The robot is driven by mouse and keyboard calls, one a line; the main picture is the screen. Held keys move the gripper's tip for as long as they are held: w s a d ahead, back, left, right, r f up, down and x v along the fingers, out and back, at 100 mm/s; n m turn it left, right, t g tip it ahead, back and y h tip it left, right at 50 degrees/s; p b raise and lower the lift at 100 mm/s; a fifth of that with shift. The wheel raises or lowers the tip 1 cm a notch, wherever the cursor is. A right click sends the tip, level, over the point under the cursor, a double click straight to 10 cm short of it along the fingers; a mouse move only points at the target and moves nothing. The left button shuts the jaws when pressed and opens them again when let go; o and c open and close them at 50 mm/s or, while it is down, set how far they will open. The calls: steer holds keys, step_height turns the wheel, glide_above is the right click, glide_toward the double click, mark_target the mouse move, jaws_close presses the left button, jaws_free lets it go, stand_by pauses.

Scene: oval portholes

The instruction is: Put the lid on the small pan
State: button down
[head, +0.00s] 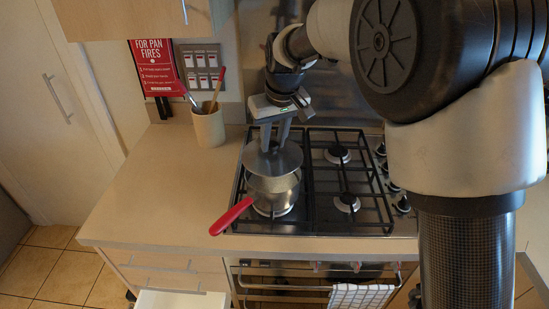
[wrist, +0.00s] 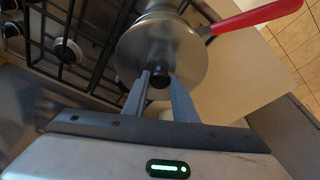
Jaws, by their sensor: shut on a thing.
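The small pan (head: 274,196) is metal with a red handle (head: 232,216) and stands on the front left burner of the hob, its handle toward the front left. The round metal lid (head: 287,158) is held by its dark knob above the pan, overlapping the pan's far side in the head view. It also shows in the wrist view (wrist: 188,52), covering most of the pan. My gripper (head: 273,146) is shut on the lid's knob; in the wrist view its two fingers (wrist: 160,82) close around the knob. Whether the lid touches the rim is hard to tell.
The gas hob (head: 322,222) has black grates and several free burners to the right. A utensil pot (head: 208,128) stands at the back left of the counter (head: 150,195). The counter left of the hob is clear. An open white drawer (head: 180,300) sits below the front edge.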

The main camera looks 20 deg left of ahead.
mark_target(274, 154)
steer(key=shift+f, duration=2.85)
steer(key=shift+f, duration=0.1)
steer(key=shift+f, duration=0.15)
steer(key=c, duration=1.4)
jaws_free()
steer(key=shift+c, duration=0.2)
